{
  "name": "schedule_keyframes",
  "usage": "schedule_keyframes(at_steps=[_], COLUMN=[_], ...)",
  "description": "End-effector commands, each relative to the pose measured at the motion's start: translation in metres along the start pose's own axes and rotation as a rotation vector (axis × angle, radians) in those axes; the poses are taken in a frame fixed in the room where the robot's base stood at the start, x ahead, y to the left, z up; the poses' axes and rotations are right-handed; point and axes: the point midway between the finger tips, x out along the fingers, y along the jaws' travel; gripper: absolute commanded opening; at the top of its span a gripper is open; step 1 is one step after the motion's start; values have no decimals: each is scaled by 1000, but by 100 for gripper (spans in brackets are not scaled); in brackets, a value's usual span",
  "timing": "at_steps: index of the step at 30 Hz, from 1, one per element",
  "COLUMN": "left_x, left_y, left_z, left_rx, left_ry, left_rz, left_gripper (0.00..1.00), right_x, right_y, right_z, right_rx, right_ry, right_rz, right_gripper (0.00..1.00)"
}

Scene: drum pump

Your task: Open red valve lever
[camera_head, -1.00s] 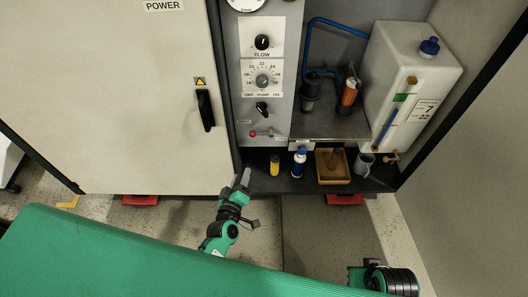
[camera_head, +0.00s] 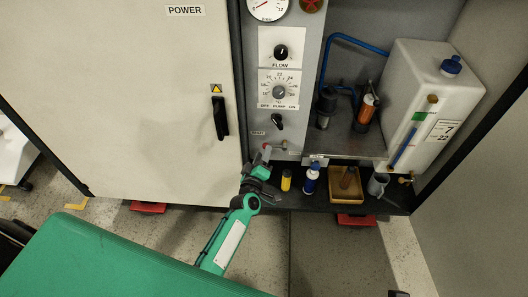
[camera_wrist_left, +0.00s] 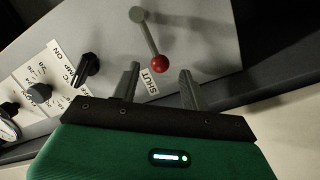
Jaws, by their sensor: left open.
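The red valve lever has a red ball knob (camera_wrist_left: 160,64) on a thin grey rod that runs to a round pivot on the grey panel. The "SHUT" label (camera_wrist_left: 153,82) lies beside the knob. In the left wrist view my left gripper (camera_wrist_left: 159,73) is open and empty, its two fingertips pointing at the panel with the knob centred just beyond them. Whether the knob is between the fingers in depth, I cannot tell. In the head view the left gripper (camera_head: 264,157) is at the lower panel and partly covers the lever. My right gripper is out of view.
Above the lever are a black pump knob (camera_head: 277,121), a dial (camera_head: 279,92) and a flow knob (camera_head: 281,52). A yellow bottle (camera_head: 286,181), a blue-and-white bottle (camera_head: 311,180) and a wooden box (camera_head: 346,196) stand on the shelf right of the gripper. The cabinet door (camera_head: 150,110) is at left.

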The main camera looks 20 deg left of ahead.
Motion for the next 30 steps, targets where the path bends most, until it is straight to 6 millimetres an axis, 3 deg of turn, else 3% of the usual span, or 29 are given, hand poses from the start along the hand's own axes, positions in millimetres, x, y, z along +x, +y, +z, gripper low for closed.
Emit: schedule_keyframes(at_steps=[6,17,24,30], left_x=[20,23,23,23], left_y=[-1,0,0,-1], left_z=[0,0,0,0], left_rx=[-1,-1,0,-2], left_ry=[0,0,0,0], left_rz=[-1,0,0,0], left_gripper=[45,45,0,0], right_x=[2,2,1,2], right_y=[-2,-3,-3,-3], right_z=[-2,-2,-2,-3], right_rx=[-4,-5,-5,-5], right_ry=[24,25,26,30], right_rz=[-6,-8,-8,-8], right_gripper=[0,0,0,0])
